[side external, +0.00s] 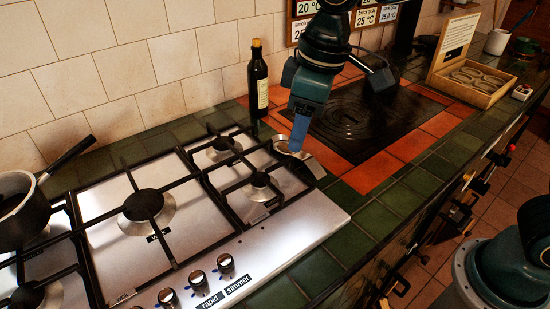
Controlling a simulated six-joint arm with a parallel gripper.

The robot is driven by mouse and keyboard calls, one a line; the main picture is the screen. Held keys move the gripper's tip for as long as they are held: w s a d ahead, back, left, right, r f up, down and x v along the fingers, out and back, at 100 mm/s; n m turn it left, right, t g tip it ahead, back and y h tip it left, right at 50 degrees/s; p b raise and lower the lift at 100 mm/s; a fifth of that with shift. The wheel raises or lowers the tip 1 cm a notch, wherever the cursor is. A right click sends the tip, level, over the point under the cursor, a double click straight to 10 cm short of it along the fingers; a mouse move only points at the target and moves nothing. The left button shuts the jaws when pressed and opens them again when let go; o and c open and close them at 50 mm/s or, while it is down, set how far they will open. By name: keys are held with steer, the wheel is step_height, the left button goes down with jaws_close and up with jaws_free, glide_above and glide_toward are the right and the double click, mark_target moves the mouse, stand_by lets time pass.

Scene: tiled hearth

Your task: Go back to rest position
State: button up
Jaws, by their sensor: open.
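My gripper (298,142) points down at the back right corner of the steel hob. One blue finger shows clearly; the other is hard to make out from this side. A small grey metal piece (314,167) with a rounded end lies just below the fingertip, at the hob's right edge. I cannot tell whether the finger touches it. I see nothing held up in the gripper.
A dark bottle (258,82) stands close behind my gripper. A saucepan (22,212) sits on the hob (185,238) at the left, handle pointing up right. A dark plate (350,122) lies within orange tiles. A wooden box (475,80) stands at the back right. Green front tiles (375,225) are clear.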

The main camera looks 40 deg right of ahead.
steer(key=s+d+r+m+t+h, duration=0.1)
steer(key=s+d+m+t, duration=0.2)
steer(key=s+d, duration=1.4)
steer(key=shift+s+d+m+t, duration=0.4)
steer(key=shift+d+m, duration=0.6)
steer(key=shift+m, duration=1.2)
steer(key=shift+w+r, duration=0.1)
jaws_close()
stand_by(0.4)
